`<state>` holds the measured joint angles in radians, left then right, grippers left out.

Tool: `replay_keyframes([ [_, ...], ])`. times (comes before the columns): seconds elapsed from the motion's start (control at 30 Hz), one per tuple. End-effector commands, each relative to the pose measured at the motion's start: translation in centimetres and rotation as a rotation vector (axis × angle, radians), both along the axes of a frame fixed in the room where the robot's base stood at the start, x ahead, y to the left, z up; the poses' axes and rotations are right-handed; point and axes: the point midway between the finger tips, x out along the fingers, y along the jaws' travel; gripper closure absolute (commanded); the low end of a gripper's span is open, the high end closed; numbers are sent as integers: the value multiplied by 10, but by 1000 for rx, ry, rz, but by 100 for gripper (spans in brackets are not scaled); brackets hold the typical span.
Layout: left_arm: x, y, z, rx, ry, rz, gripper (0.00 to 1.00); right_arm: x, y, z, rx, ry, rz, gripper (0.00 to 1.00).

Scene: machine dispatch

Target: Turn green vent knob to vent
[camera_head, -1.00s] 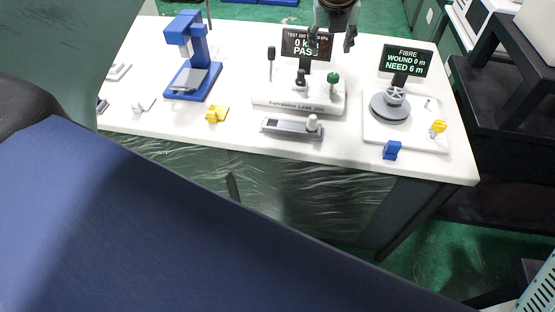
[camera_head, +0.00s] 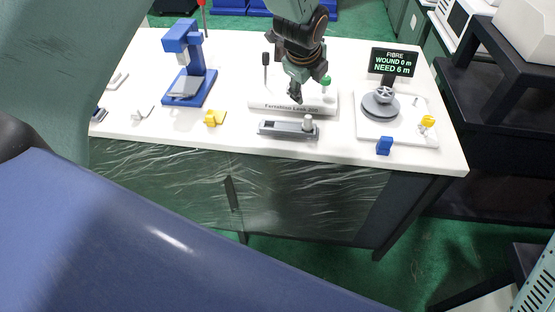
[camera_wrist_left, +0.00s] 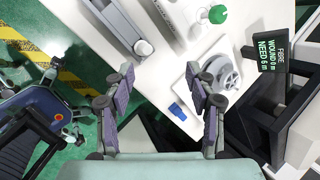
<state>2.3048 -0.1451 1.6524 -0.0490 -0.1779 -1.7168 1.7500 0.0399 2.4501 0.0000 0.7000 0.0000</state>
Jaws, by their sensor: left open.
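The green vent knob (camera_head: 326,80) stands on the right part of the white leak tester (camera_head: 272,105), partly behind my left gripper. In the left wrist view, the green knob (camera_wrist_left: 217,14) is near the top edge, beyond my fingers and right of the gap between them. My left gripper (camera_head: 309,86) hangs over the tester, just left of the knob in the head view. Its two fingers (camera_wrist_left: 160,72) are spread with nothing between them. I cannot tell from the head view whether it touches the knob. The tester's screen is hidden behind my arm. My right gripper is not in view.
A grey fixture with a light knob (camera_head: 288,130) lies in front of the tester. A fibre winder (camera_head: 381,105) with a screen (camera_head: 394,62) stands to the right. A blue press (camera_head: 190,75), a yellow piece (camera_head: 214,118) and a blue block (camera_head: 384,146) are also on the white table.

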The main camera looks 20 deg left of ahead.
Motion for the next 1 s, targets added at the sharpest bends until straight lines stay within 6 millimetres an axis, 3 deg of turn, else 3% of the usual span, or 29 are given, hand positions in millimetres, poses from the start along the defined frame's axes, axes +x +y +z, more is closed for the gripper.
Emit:
replay_keyframes([
  [0.6, -55, 11, -88, -283, -1, 503, 44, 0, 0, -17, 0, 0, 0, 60],
  [1.0, -97, 18, -133, -411, 18, 764, 44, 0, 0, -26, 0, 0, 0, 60],
])
